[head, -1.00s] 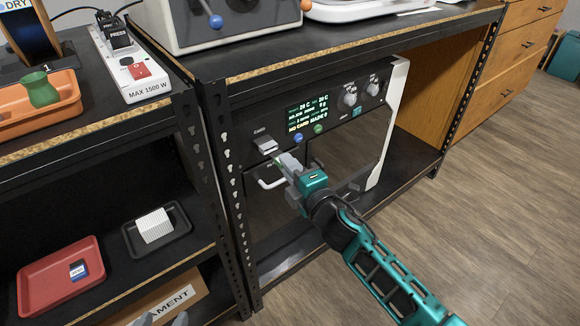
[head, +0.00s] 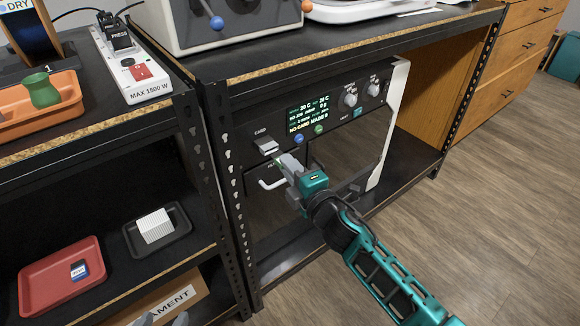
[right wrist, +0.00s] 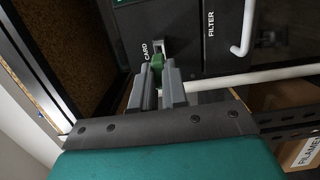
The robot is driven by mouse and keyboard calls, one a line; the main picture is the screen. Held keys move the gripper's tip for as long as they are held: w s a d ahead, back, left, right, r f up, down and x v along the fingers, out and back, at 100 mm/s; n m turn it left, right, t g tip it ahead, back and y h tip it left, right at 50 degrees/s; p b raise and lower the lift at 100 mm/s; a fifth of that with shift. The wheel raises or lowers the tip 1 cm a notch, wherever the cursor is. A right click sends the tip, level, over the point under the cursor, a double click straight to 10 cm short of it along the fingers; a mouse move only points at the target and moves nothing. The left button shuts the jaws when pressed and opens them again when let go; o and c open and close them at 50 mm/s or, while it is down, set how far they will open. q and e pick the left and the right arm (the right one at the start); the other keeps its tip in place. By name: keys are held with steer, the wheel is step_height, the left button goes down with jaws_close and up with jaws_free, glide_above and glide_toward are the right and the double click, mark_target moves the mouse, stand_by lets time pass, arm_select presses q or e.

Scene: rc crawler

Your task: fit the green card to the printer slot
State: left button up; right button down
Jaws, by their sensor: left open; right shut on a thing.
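The printer (head: 345,120) stands in the shelf bay, with its card slot (head: 266,145) under the CARD label; the slot also shows in the right wrist view (right wrist: 160,46). My right gripper (head: 284,163) is shut on the green card (right wrist: 157,62), right in front of the slot. The card's far edge is at the slot mouth; I cannot tell whether it has entered. Most of the card is hidden between the fingers (right wrist: 158,88). My left gripper (head: 163,320) shows only its two grey fingertips at the bottom edge, apart and empty.
A white filter handle (head: 271,183) sticks out just below the slot. The printer's screen (head: 308,114) reads "NO CARD". On the left shelf are a red tray (head: 45,295) with a blue card (head: 79,270) and a black tray (head: 183,237) with a white block.

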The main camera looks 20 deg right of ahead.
arm_select(q)
steer(key=shift+f, duration=0.25)
arm_select(e)
steer(key=shift+x, duration=1.45)
steer(key=c, duration=1.1)
jaws_free()
steer(key=shift+a, duration=0.2)
arm_select(q)
steer(key=shift+s+a+r+p, duration=0.1)
steer(key=shift+a+r+p, duration=0.15)
steer(key=shift+r+p, duration=0.25)
arm_select(e)
steer(key=v, duration=1.3)
steer(key=shift+s, duration=0.1)
